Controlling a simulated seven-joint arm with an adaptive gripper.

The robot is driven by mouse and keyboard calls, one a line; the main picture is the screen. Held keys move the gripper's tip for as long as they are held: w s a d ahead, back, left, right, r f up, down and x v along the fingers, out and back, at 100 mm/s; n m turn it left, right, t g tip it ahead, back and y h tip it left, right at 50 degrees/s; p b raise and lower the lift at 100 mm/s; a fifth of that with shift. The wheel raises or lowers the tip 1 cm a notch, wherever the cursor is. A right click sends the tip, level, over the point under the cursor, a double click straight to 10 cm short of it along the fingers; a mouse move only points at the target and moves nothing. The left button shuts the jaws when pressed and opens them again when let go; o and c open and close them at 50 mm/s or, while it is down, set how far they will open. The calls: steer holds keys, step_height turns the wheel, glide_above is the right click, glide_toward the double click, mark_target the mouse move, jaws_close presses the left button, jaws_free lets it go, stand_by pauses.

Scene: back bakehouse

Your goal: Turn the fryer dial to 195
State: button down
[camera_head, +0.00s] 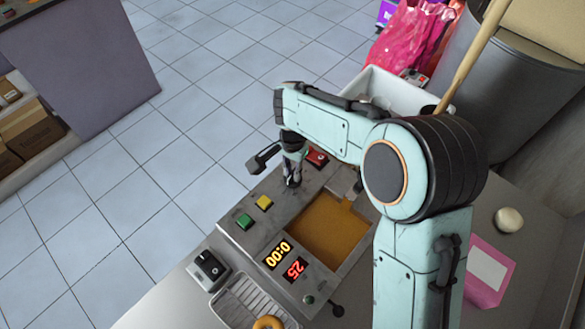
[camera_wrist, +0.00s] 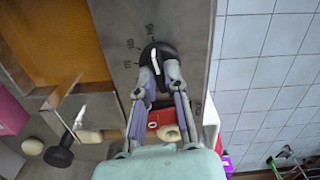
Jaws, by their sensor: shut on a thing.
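The fryer dial (camera_wrist: 147,52) is a round black knob with a white pointer line on the grey fryer panel. My gripper (camera_wrist: 160,70) is shut on the dial, one finger on each side. In the head view my gripper (camera_head: 291,180) reaches down onto the fryer panel (camera_head: 240,222) and hides the dial.
The fryer's oil well (camera_head: 325,230) lies right of the panel. Yellow (camera_head: 264,203), green (camera_head: 244,221) and red (camera_head: 317,158) buttons sit near my gripper. The timer display (camera_head: 278,254) shows 0:00; a red display (camera_head: 295,270) seems to read 25. A doughnut (camera_head: 268,323) lies on a rack.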

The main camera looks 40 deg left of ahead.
steer(key=c, duration=1.2)
jaws_free()
steer(key=shift+o, duration=0.2)
step_height(320, 180, up, 12)
steer(key=shift+w, duration=0.1)
